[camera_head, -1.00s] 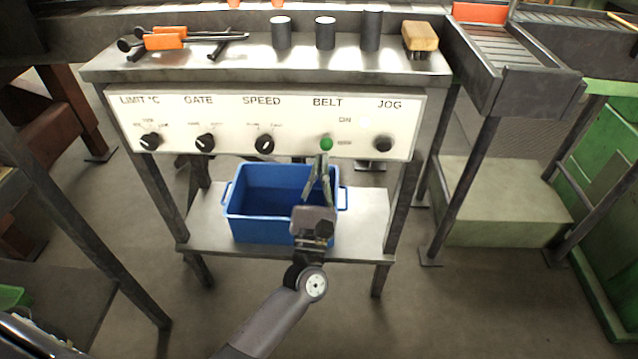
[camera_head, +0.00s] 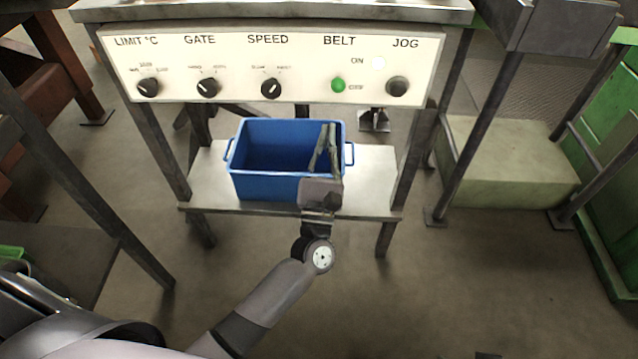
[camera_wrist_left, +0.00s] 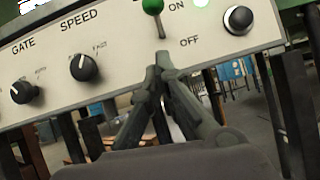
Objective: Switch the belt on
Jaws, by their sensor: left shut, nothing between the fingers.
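The belt switch, a lever with a green ball knob (camera_head: 338,84), sits under the BELT label on the white control panel (camera_head: 305,75). In the head view its ball is level with the OFF label, below ON. In the left wrist view the green knob (camera_wrist_left: 152,6) is at the top edge, with its thin stem beneath. My left gripper (camera_head: 328,128) is shut and empty, with its fingertips pointing up below the switch and apart from it. In the left wrist view the fingertips (camera_wrist_left: 163,62) are just below the stem.
A white lamp (camera_head: 378,62) is beside ON. A black JOG knob (camera_head: 397,86) is to the right, and SPEED (camera_head: 271,88), GATE (camera_head: 208,87) and LIMIT (camera_head: 148,87) dials to the left. A blue bin (camera_head: 270,185) stands on the shelf below, behind my gripper.

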